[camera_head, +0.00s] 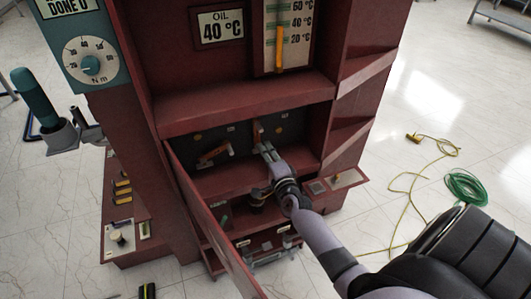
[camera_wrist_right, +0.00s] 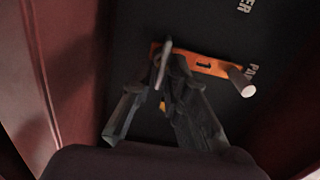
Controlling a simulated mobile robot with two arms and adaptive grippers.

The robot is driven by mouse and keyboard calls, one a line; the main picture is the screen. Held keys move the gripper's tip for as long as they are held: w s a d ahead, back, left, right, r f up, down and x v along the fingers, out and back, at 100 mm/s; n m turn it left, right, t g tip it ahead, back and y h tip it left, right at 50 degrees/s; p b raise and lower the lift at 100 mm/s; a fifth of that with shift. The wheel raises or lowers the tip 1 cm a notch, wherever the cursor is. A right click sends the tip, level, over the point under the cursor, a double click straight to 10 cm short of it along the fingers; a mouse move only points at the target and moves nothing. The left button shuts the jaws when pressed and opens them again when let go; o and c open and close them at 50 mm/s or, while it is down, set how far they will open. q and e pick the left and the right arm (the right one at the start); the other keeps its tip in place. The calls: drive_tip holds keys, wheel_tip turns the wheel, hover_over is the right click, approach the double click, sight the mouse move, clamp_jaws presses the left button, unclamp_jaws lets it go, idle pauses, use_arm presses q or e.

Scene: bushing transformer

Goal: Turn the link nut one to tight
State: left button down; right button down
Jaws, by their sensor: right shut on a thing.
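My right gripper (camera_head: 265,150) reaches into the open lower compartment of the dark red cabinet, against its dark back panel. In the right wrist view its fingers (camera_wrist_right: 168,72) come together around a grey nut or post (camera_wrist_right: 164,50) at the left end of an orange link bar (camera_wrist_right: 202,64). The fingers hide much of this nut, so its seating on the bar cannot be told. A grey post (camera_wrist_right: 241,82) stands out from the bar's right end. Another orange link (camera_head: 214,153) sits further left in the head view. My left gripper is not in view.
The cabinet's hinged door (camera_head: 208,222) stands open at the left of the compartment. A shelf edge (camera_head: 245,108) lies just above. A dial panel (camera_head: 90,62) and a teal-handled tool (camera_head: 36,98) are at the left. Yellow cable (camera_head: 400,180) and green coil (camera_head: 466,187) lie on the floor.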

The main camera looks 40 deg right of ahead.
drive_tip(key=shift+f, duration=0.2)
idle(0.4)
drive_tip(key=c, duration=1.8)
unclamp_jaws()
drive_tip(key=shift+r, duration=0.1)
drive_tip(key=shift+s, duration=0.1)
drive_tip(key=v, duration=1.2)
